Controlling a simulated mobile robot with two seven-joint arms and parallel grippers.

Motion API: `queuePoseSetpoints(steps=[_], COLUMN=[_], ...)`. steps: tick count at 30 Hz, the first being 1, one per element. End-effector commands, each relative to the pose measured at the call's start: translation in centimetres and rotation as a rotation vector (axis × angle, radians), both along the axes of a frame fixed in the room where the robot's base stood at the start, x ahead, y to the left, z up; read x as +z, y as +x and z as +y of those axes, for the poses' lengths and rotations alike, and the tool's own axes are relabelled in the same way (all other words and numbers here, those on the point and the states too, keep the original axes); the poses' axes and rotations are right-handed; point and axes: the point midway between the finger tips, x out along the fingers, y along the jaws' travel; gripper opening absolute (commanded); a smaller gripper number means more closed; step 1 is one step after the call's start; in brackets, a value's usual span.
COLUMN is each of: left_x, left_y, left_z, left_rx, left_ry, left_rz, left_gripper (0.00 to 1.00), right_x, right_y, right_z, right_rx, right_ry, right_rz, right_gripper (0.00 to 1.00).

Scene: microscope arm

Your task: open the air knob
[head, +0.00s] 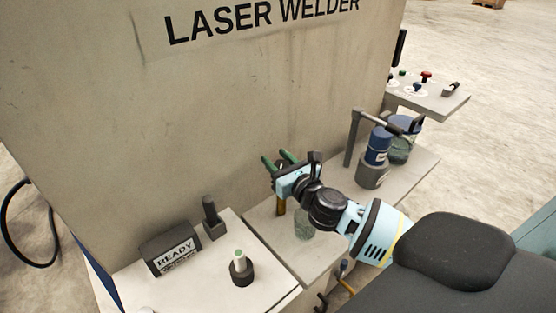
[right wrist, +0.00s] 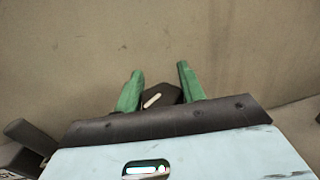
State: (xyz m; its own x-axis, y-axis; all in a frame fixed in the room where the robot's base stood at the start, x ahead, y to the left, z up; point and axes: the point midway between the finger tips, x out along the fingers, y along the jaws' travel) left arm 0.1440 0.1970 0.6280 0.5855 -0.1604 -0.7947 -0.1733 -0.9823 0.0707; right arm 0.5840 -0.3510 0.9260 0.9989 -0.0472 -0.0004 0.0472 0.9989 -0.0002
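My right gripper (head: 278,160) reaches toward the beige wall of the laser welder (head: 255,85), its two green fingers spread apart. In the right wrist view the green fingers (right wrist: 160,70) also stand apart. A dark knob with a pale line (right wrist: 158,96), likely the air knob, shows between them. It looks close to both fingers, but I cannot tell whether they touch it. Its lower part is hidden behind the gripper's front edge. In the head view I cannot make out the knob. My left gripper is not in view.
A READY sign (head: 172,248), a black upright block (head: 212,217) and a green-topped button (head: 240,266) stand on the left ledge. A blue canister (head: 378,146) and a grey post (head: 353,138) stand right of the gripper. A shelf with coloured knobs (head: 430,95) is farther right.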

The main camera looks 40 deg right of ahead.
Motion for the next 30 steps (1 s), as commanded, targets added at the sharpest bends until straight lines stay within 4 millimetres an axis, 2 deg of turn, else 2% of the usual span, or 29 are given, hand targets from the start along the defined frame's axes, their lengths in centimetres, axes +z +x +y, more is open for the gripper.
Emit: queuePoseSetpoints(steps=[1,5,6,17,24,30], left_x=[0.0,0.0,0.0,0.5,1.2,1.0], left_y=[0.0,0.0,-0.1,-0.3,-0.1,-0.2], left_z=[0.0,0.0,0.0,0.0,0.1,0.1], left_rx=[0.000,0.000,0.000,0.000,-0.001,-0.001], left_ry=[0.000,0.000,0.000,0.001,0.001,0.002], left_rz=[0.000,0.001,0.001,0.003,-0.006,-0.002], left_gripper=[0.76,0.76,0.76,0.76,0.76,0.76], right_x=[0.0,0.0,0.0,0.1,0.2,-0.2], right_y=[0.0,0.0,0.0,0.0,0.0,-0.1], right_z=[0.0,0.0,0.0,0.1,0.3,0.5], right_rx=[0.000,0.000,0.000,0.073,0.243,0.429], right_ry=[0.000,0.000,0.000,-0.002,-0.003,-0.003], right_rz=[0.000,0.000,0.000,-0.001,0.000,0.003], right_gripper=[0.32,0.15,0.14,0.14,0.14,0.14])
